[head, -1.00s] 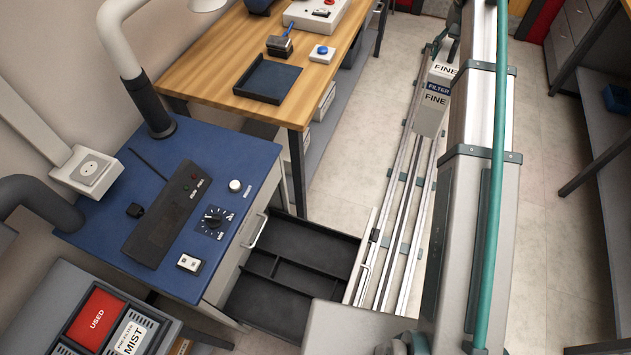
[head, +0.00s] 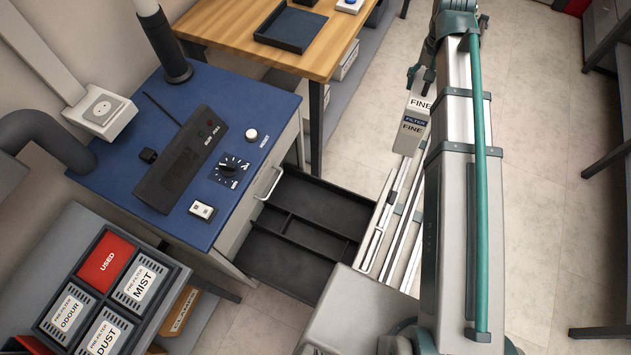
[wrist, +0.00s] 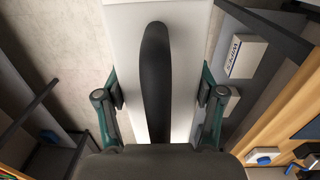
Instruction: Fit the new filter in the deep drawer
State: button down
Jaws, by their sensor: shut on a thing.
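My gripper (head: 424,78) is shut on a pale box-shaped filter (head: 411,134) marked FINE, with a dark blue FILTER band. It hangs in the air, right of and beyond the open drawer, over my rails. In the wrist view the black handle (wrist: 155,75) on the filter's white top lies between the two fingers (wrist: 160,105). The open black drawer (head: 335,225) sticks out of the blue-topped cabinet. It has low dividers and looks empty; its near corner is partly hidden by my body. A closed front with a handle (head: 268,183) is above it.
A tray (head: 152,318) at lower left holds a red USED section (head: 104,262) and pre-filters marked MIST, ODOUR and DUST. A wooden table (head: 335,55) stands behind. The floor between the drawer and table is clear.

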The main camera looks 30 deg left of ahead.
jog(key=s+a+f+n+b, duration=0.2)
jog(key=s+a+f+n, duration=0.35)
jog(key=s+f, duration=0.6)
jog(key=s+a+f+n+b, duration=0.3)
jog(key=s+a+f+n, duration=0.25)
jog(key=s+f, duration=0.6)
jog(key=s+a+f+n+b, duration=0.2)
jog(key=s+a+f+n, duration=0.35)
jog(key=s+f, duration=0.6)
notch_tip(320, 180, down, 11)
jog(key=w, duration=0.2)
jog(key=shift+w+d+f+n, duration=0.2)
jog(key=shift+w+d+n, duration=0.1)
jog(key=shift+d+n, duration=0.15)
jog(key=shift+f, duration=0.15)
jog(key=shift+c, duration=0.7)
grip_release()
